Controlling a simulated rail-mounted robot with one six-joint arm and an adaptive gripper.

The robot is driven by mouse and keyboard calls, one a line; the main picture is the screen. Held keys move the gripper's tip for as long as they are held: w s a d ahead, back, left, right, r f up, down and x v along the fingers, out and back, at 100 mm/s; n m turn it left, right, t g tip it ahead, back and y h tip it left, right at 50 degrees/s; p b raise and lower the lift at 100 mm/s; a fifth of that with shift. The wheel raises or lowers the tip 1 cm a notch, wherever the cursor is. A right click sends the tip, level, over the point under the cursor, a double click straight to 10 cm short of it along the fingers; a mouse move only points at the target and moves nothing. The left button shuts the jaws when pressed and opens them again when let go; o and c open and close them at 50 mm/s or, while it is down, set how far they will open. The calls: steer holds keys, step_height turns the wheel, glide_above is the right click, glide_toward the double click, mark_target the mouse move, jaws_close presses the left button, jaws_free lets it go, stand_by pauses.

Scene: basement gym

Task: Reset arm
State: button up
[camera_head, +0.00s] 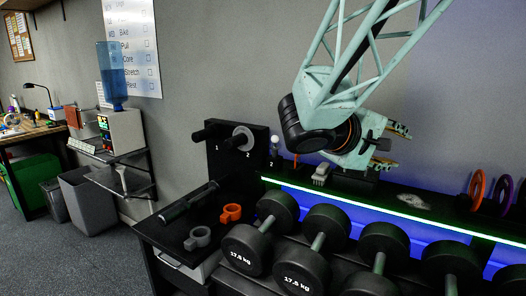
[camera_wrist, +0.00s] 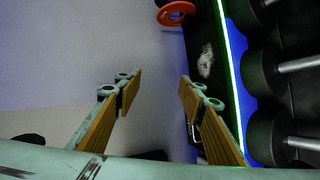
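My arm reaches down from the top right of the head view. My gripper (camera_head: 402,148) is above the back of the dumbbell rack, close to the wall, with its fingers pointing right. In the wrist view, my gripper (camera_wrist: 158,78) has two wood-coloured finger pads with a wide gap between them. It is open, and nothing is between the fingers. The wall and the rack's top shelf show beyond the fingertips.
Several black dumbbells (camera_head: 327,228) fill the rack below. A grey collar (camera_head: 198,238), an orange collar (camera_head: 231,213) and a black bar (camera_head: 188,202) lie left. A numbered peg board (camera_head: 224,150) stands behind. An orange ring (camera_head: 477,189) is right; a brush (camera_head: 321,174) lies below my wrist.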

steer(key=s+d+f+m+g+y, duration=0.1)
steer(key=s+f+m+g+y, duration=0.15)
steer(key=s, duration=0.95)
steer(key=s+d+f+m+g+y, duration=0.1)
steer(key=s+d+f+g+y, duration=0.15)
steer(key=s, duration=0.85)
steer(key=s+a+f+m+y, duration=0.1)
steer(key=s+a+y, duration=0.2)
steer(key=s+a, duration=0.4)
steer(key=s+a+f+m+t+y, duration=0.1)
steer(key=s+a+y, duration=0.3)
steer(key=s+a, duration=0.4)
steer(key=shift+a+f, duration=0.6)
steer(key=shift+f, duration=0.2)
steer(key=shift+s, duration=0.1)
steer(key=shift+a+n, duration=0.25)
steer(key=shift+a, duration=0.15)
